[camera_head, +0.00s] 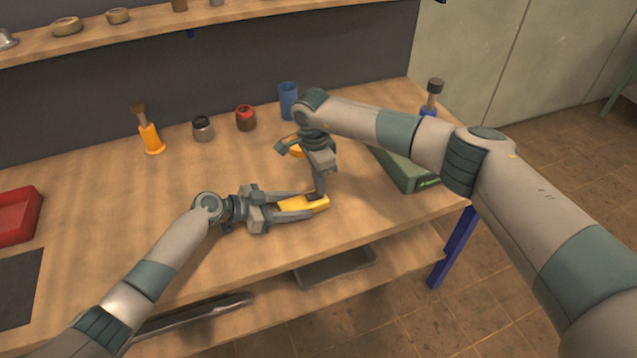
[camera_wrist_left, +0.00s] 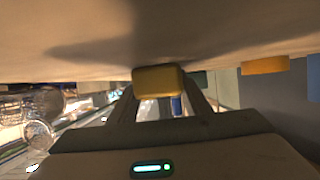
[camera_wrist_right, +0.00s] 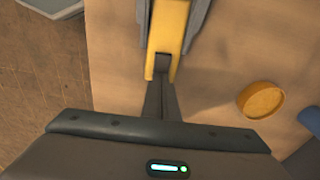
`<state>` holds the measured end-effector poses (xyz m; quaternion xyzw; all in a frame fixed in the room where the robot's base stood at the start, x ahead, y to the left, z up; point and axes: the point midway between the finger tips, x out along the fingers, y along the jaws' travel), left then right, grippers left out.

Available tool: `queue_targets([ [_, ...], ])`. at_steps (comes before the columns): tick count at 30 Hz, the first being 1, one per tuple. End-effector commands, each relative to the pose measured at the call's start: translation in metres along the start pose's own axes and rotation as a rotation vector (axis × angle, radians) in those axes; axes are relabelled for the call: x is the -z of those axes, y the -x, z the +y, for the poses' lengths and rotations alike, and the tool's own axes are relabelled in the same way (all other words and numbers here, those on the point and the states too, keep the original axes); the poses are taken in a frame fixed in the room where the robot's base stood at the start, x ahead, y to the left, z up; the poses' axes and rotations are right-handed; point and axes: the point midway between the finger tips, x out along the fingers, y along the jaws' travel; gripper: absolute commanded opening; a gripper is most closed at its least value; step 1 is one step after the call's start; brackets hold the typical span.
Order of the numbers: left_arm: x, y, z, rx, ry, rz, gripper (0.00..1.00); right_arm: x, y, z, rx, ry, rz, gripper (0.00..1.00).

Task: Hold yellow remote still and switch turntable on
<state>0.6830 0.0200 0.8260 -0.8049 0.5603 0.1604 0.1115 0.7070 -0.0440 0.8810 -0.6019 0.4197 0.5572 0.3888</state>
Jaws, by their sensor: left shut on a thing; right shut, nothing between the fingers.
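The yellow remote (camera_head: 318,207) lies near the front edge of the wooden workbench. My left gripper (camera_head: 306,205) is shut on it, one finger along each side; the left wrist view shows its end (camera_wrist_left: 158,80) between the fingers. My right gripper (camera_head: 316,195) is shut and empty, pointing down over the remote's top. In the right wrist view its tips (camera_wrist_right: 161,72) meet a dark patch on the remote (camera_wrist_right: 168,25); I cannot tell whether they press. A round orange-yellow disc (camera_wrist_right: 262,100), partly hidden behind my right wrist in the head view, may be the turntable.
Behind stand an orange-handled brush (camera_head: 150,138), a dark jar (camera_head: 203,128), a red-topped jar (camera_head: 245,118) and a blue cup (camera_head: 288,100). A green case (camera_head: 410,172) lies right, under my right arm. A red tray (camera_head: 15,215) is far left. The bench's left middle is clear.

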Motion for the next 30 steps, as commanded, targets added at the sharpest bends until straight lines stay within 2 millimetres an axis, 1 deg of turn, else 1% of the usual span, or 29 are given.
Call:
queue_targets([
  [8,0.001,0.000,0.000,-0.001,-0.001,0.001,0.15,-0.003,-0.002,0.001,-0.003,0.003,0.002,0.00],
  [20,0.001,0.000,0.000,0.000,-0.001,0.002,0.15,-0.016,0.004,0.001,-0.002,0.005,0.001,0.00],
  [30,0.001,0.000,0.000,0.000,-0.001,0.001,0.15,-0.017,0.005,0.001,-0.002,0.003,0.002,0.00],
])
